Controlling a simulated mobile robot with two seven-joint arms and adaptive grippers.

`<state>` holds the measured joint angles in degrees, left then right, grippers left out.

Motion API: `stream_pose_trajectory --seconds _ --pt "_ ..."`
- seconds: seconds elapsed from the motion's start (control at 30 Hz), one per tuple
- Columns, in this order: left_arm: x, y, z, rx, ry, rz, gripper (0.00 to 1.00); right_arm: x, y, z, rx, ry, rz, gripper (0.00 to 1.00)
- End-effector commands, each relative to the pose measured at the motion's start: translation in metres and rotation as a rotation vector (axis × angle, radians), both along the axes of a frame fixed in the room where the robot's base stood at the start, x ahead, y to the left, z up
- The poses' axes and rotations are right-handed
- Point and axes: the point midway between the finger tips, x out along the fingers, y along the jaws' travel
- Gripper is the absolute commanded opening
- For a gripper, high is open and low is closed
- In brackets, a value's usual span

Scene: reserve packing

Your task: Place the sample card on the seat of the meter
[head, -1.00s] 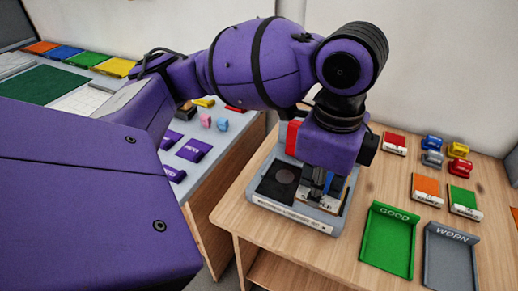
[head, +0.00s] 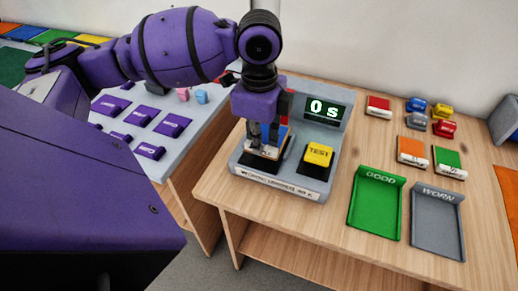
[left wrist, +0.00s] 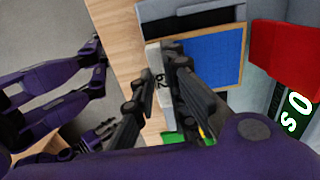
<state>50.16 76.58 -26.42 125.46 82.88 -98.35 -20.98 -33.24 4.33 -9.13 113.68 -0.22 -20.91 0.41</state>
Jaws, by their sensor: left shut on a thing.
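My left gripper (head: 264,138) points down over the left part of the meter (head: 315,188), shut on the sample card's white edge (head: 262,153). In the left wrist view the card has a blue face (left wrist: 215,60) and a white edge marked 62, held between the fingers (left wrist: 160,62). The dark seat (head: 285,165) lies under the card. I cannot tell whether the card touches it. The meter's display (head: 324,108) reads 0 s, and its yellow TEST button (head: 318,155) is right of the seat. My right gripper is not in the head view; purple arm parts show at left in the wrist view.
A green GOOD tray (head: 377,205) and a grey WORN tray (head: 437,222) stand right of the meter. Behind them are orange (head: 411,150) and green (head: 448,160) cards and several small coloured blocks. A side table (head: 175,150) with purple items adjoins at left.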

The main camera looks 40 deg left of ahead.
Motion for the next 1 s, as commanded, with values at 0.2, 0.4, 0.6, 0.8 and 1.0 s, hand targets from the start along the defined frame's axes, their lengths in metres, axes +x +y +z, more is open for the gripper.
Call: stream_pose_trajectory --seconds 0.2,0.4,0.6,0.8,1.0 --pt "0.003 0.007 -0.024 0.0 0.004 0.001 0.0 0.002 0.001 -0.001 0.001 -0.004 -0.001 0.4" --pt "0.004 0.008 -0.04 0.001 -0.001 0.0 0.0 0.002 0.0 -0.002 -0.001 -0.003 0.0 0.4" --pt "0.004 0.007 -0.039 0.001 -0.002 0.0 0.0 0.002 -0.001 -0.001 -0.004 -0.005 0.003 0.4" --pt "0.004 0.007 -0.042 0.001 -0.002 0.0 0.24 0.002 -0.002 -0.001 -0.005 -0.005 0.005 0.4" --pt "0.004 0.007 -0.042 0.001 -0.001 0.0 0.32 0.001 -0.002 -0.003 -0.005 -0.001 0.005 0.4"
